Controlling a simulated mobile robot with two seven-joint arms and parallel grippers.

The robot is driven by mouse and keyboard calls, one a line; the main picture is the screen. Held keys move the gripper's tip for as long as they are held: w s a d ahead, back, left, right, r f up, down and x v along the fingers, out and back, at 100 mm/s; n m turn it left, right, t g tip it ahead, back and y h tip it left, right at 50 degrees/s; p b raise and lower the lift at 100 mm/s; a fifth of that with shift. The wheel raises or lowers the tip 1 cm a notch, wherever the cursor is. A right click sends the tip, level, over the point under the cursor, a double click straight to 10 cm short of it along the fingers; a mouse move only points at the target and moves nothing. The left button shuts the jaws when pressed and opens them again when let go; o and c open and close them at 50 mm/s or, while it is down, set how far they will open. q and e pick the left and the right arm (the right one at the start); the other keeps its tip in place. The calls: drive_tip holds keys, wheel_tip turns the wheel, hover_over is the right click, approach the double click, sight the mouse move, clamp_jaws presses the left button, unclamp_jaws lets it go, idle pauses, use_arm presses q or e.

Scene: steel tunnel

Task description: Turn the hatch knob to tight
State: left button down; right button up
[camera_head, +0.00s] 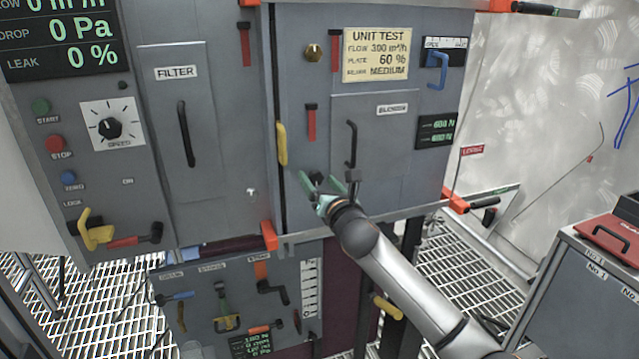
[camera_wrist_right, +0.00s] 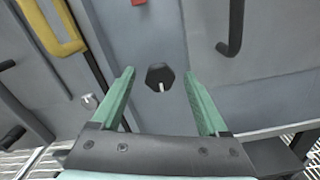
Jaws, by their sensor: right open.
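The hatch knob (camera_wrist_right: 159,77) is a black hexagonal knob with a white pointer mark, on the lower part of the right grey cabinet door. In the right wrist view its mark points downward, slightly right. In the head view the knob (camera_head: 316,177) shows small and dark between my fingertips. My right gripper (camera_head: 318,180) is open, with its green fingers one on each side of the knob. My left gripper is not in view.
A black blower-door handle (camera_head: 351,144) stands just above my right gripper. A yellow handle (camera_head: 281,144) is to its left, and an orange-ended rail (camera_head: 350,226) runs below. A lower panel (camera_head: 240,300) carries several levers. A grey cabinet (camera_head: 595,290) stands at the right.

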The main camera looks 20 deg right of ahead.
clamp_jaws()
idle(0.7)
